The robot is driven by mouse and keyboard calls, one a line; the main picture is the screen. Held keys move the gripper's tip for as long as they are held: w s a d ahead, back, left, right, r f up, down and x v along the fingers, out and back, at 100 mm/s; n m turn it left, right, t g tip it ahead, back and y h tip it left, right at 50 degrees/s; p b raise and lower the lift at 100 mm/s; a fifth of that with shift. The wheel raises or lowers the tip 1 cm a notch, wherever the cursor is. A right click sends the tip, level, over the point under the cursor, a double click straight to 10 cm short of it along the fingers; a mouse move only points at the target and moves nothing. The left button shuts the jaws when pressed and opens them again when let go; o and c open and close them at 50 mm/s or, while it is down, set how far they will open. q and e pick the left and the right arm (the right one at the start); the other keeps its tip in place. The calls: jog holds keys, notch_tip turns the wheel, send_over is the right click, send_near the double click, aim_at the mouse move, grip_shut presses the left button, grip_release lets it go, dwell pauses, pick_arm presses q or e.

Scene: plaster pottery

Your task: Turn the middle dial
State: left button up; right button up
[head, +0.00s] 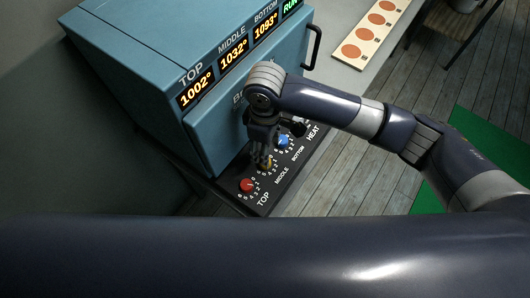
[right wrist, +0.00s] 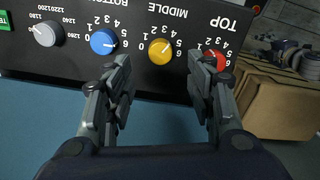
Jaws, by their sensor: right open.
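The middle dial is a yellow knob (right wrist: 162,51) on the black control panel in the right wrist view. Its white mark points to the upper right. My right gripper (right wrist: 163,72) is open, with one finger on each side below the yellow knob, and nothing is between the fingers. In the head view the right gripper (head: 263,150) reaches down to the yellow knob (head: 266,165), partly covering it. I cannot tell whether the fingers touch it. My left arm crosses the bottom of the head view; its gripper is out of view.
The red top dial (right wrist: 214,60) sits right beside the right finger, and the blue bottom dial (right wrist: 103,41) is near the left finger. A grey dial (right wrist: 47,34) is further left. The blue-grey kiln (head: 130,75) stands behind the panel (head: 262,200). Cardboard boxes (right wrist: 290,105) are at right.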

notch_tip(320, 180, up, 4)
jog(key=shift+r, duration=0.1)
dwell(0.6)
